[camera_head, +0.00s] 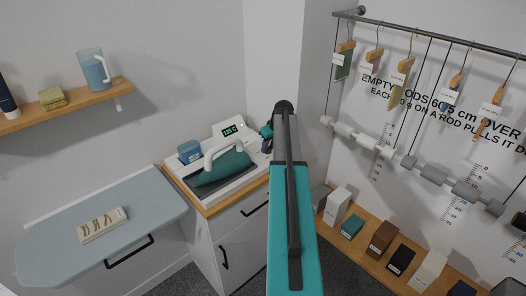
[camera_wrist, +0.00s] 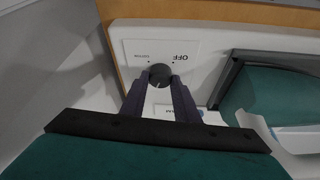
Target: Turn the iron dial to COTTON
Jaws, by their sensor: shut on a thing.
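The dark round dial (camera_wrist: 160,72) sits on a white panel (camera_wrist: 210,42) in the wrist view. My gripper (camera_wrist: 160,82) is shut on the dial, one finger on each side. A faint pale mark shows on the dial's lower part. "OFF" is printed upside down to its upper right, and a small label, too small to read surely, to its upper left. A label ending in "AM" is partly hidden below. In the head view the teal iron (camera_head: 222,168) rests on its white station (camera_head: 245,176); my gripper (camera_head: 266,136) is at the station's right back, and the dial is hidden.
A lit green display (camera_head: 230,131) stands behind the iron, its digits hard to read. The ironing board (camera_head: 70,222) is at left, the wall shelf (camera_head: 60,106) above. Hangers and boxes line the right wall.

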